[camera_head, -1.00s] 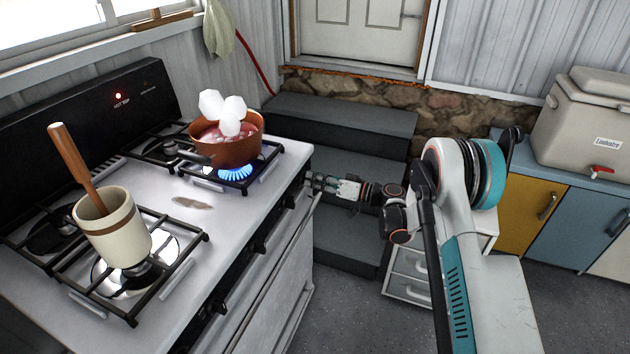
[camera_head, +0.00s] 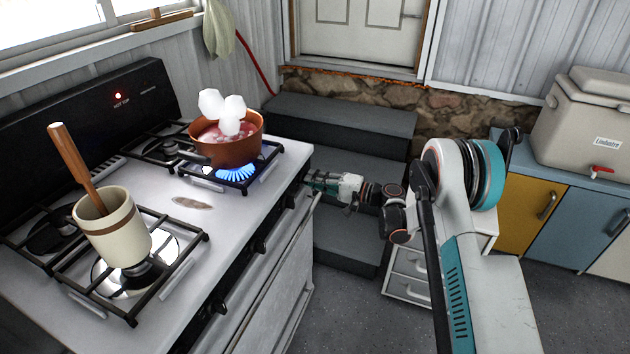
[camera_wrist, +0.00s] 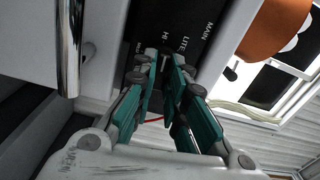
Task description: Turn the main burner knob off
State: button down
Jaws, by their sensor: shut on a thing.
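My gripper (camera_head: 312,180) reaches the front of the white stove at its far right end. In the wrist view its two teal fingers (camera_wrist: 166,66) close in at the dark control panel (camera_wrist: 180,28), which reads MAIN, LITE and HI. The fingers are shut on the main burner knob, which they largely hide. I cannot make out the knob's pointer. The burner flame (camera_head: 238,174) is lit blue under the copper pot (camera_head: 228,150), which holds red liquid and white lumps.
A bar handle (camera_head: 262,305) runs along the stove front, and its metal end (camera_wrist: 69,50) is left of my fingers. A cream crock (camera_head: 108,225) stands on the near burner. Dark steps (camera_head: 345,165) lie beyond the stove.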

jog(key=m, duration=0.5)
jog(key=shift+f+m, duration=0.1)
jog(key=shift+m, duration=0.2)
jog(key=m, duration=0.9)
jog(key=shift+s, duration=0.1)
jog(key=m, duration=0.4)
jog(key=shift+f, duration=0.1)
jog(key=shift+m, duration=0.3)
jog(key=c, duration=1.6)
grip_release()
jog(key=shift+d, duration=0.1)
